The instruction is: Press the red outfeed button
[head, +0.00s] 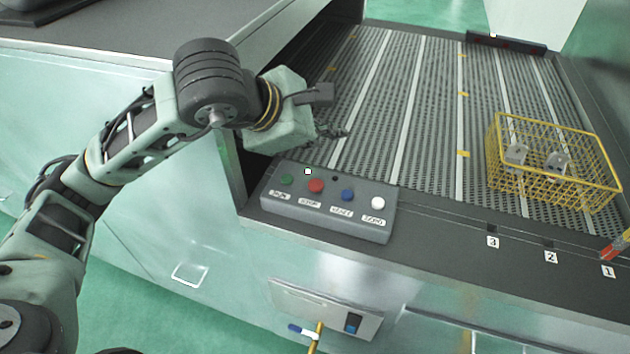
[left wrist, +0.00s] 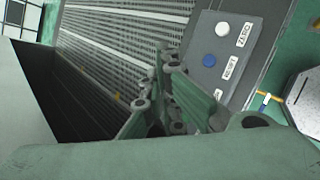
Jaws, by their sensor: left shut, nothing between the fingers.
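The red button (head: 316,185) is second from the left on a grey control box (head: 300,208) at the front edge of the conveyor. A green button (head: 286,180) is on its left; a blue (head: 347,194) and a white button (head: 377,202) are on its right. My left gripper (head: 333,132) is shut and empty, above and behind the box, apart from the buttons. In the left wrist view the closed fingers (left wrist: 172,95) are beside the box; the blue (left wrist: 209,60) and white (left wrist: 222,29) buttons show, and the red one is hidden. My right gripper is not in view.
A yellow wire basket (head: 556,183) with grey castings stands on the slatted conveyor (head: 400,110) at right. Number tags 3, 2 and 1 (head: 550,257) line the front edge. A panel with a blue switch (head: 353,323) is below. The air above the box is free.

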